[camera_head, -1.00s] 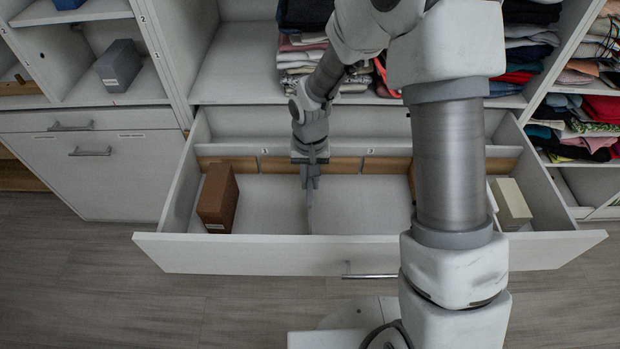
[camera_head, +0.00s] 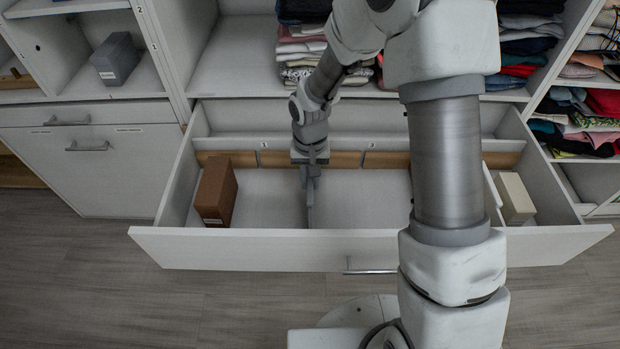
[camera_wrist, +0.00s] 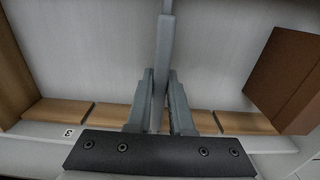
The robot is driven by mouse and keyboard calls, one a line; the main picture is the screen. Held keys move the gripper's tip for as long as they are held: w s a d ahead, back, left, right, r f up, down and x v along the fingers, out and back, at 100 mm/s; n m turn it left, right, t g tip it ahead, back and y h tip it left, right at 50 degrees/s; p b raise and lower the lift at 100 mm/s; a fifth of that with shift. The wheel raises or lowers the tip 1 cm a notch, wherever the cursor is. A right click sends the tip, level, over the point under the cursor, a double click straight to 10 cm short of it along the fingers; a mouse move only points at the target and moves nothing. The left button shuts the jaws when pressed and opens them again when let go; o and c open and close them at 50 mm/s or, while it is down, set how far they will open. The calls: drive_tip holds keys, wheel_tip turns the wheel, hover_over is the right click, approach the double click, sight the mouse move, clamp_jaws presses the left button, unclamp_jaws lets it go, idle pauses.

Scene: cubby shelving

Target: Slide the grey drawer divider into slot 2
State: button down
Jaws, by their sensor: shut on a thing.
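My gripper (camera_head: 310,172) is shut on the grey drawer divider (camera_head: 310,206), inside the open white drawer (camera_head: 250,238). In the wrist view, my gripper's fingers (camera_wrist: 160,85) clasp the thin grey divider (camera_wrist: 164,45) from both sides. The divider runs front to back, its near end close to the drawer front. Wooden strips (camera_head: 229,160) with gaps line the drawer's back. Labels 1 (camera_head: 264,145) and 3 (camera_head: 372,145) mark gaps left and right of my gripper, which hides the place between them. I cannot tell whether the divider is seated there.
A brown box (camera_head: 216,192) stands at the drawer's left, and a cream box (camera_head: 514,198) at its right. The brown box also shows in the wrist view (camera_wrist: 285,75). Folded clothes (camera_head: 300,55) fill shelves above. The drawer floor either side of the divider is clear.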

drive_tip(key=shift+f, duration=0.4)
drive_tip(key=c, duration=0.7)
unclamp_jaws()
drive_tip(key=shift+r, duration=0.1)
wheel_tip(320, 180, up, 17)
drive_tip(key=p, duration=0.5)
drive_tip(key=shift+r, duration=0.15)
